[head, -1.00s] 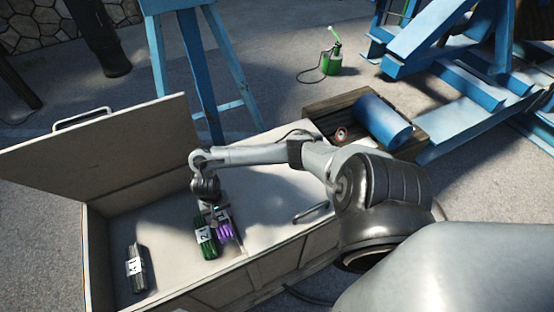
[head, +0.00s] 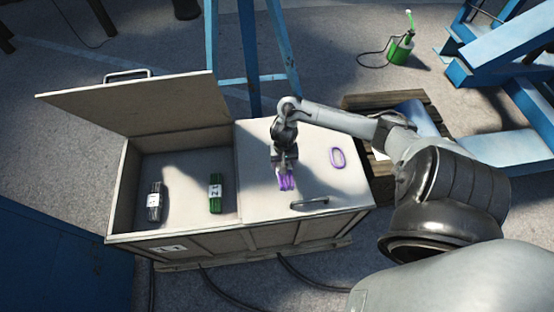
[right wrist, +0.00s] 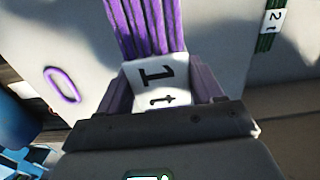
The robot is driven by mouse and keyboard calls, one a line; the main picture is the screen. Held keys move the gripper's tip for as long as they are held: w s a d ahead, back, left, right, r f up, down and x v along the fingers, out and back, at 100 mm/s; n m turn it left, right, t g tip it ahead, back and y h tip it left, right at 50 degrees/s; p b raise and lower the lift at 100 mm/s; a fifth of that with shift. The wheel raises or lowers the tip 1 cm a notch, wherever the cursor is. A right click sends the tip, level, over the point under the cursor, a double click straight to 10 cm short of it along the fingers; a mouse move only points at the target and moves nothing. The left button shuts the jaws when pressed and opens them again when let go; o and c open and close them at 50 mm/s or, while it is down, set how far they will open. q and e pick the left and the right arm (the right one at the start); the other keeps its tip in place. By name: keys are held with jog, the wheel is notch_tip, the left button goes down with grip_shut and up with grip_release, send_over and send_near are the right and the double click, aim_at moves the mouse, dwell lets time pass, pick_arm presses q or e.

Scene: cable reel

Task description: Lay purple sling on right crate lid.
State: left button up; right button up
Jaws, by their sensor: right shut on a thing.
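My right gripper (head: 285,165) is shut on the purple sling (head: 286,181), over the left part of the closed right crate lid (head: 265,145). In the right wrist view the purple sling (right wrist: 145,25) runs out from between the fingers (right wrist: 163,88), its white "1 t" label lying between them. I cannot tell whether the sling touches the lid. A purple oval outline (head: 337,157) lies on the lid to the right of the sling; it also shows in the right wrist view (right wrist: 62,85). My left gripper is not in view.
The crate's left half is open, its raised lid (head: 140,102) leaning back. Inside lie a green sling (head: 215,193) and a dark grey sling (head: 154,202). A metal handle (head: 309,203) stands at the right lid's front. A wooden pallet (head: 380,101) stands behind right.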

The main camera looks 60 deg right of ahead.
jog(key=b, duration=0.4)
send_over(268, 165)
jog(key=f, duration=0.5)
jog(key=shift+s+a, duration=0.3)
jog(key=shift+s, duration=0.1)
jog(key=shift+w+d+f+b, duration=0.25)
jog(key=shift+w+b, duration=0.25)
jog(key=shift+w, duration=0.05)
notch_tip(268, 165, down, 4)
jog(key=shift+f+b, duration=0.1)
jog(key=shift+b, duration=0.95)
jog(key=o, duration=1.3)
jog(key=shift+c, duration=0.2)
